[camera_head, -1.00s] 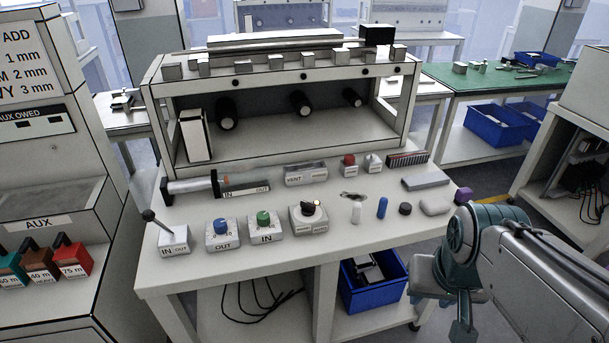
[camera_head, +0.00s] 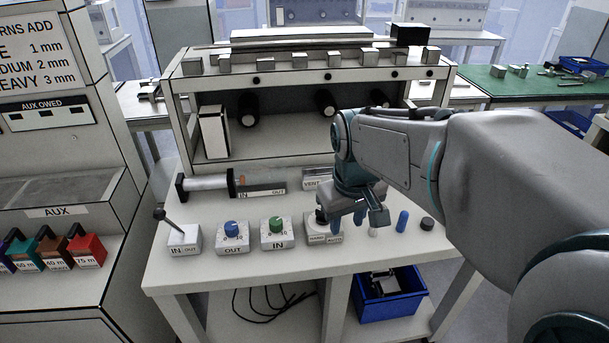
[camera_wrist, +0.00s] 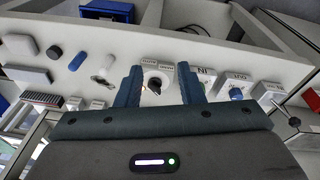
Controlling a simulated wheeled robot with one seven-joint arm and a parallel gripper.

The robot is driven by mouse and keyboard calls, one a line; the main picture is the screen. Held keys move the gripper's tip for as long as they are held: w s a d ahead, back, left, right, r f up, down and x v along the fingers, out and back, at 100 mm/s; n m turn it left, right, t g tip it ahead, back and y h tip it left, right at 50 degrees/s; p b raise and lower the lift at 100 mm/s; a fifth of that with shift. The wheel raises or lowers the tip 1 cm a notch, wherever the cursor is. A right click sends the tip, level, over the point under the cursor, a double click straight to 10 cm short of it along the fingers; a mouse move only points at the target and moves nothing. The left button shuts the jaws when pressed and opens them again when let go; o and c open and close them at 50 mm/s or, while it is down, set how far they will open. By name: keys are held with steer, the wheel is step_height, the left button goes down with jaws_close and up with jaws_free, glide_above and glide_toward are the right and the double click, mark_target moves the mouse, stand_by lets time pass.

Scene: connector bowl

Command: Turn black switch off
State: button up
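The black switch (camera_head: 321,214) is a black knob on a small white box (camera_head: 316,237) on the bench top, partly hidden behind my gripper in the head view. My gripper (camera_head: 347,217) is over the box, pointing down. In the wrist view, my gripper (camera_wrist: 159,70) is open, with its two blue-grey fingers apart. I cannot tell how far above the knob the fingertips are.
A box with a green knob (camera_head: 276,226), one with a blue knob (camera_head: 231,229) and a lever box (camera_head: 183,239) stand in a row to the left. A blue capsule (camera_head: 402,221) and a black cap (camera_head: 427,223) lie to the right. A shelf unit (camera_head: 305,157) stands behind.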

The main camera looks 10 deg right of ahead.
steer(key=w+f+n+g+p, duration=0.1)
steer(key=w+f+n, duration=0.15)
steer(key=w, duration=0.75)
steer(key=w+f+n+g, duration=0.1)
steer(key=w+n, duration=0.3)
steer(key=w, duration=0.5)
step_height(320, 180, down, 13)
steer(key=shift+w+r+p, duration=0.1)
steer(key=shift+r+p, duration=0.05)
steer(key=shift+p, duration=0.25)
jaws_close()
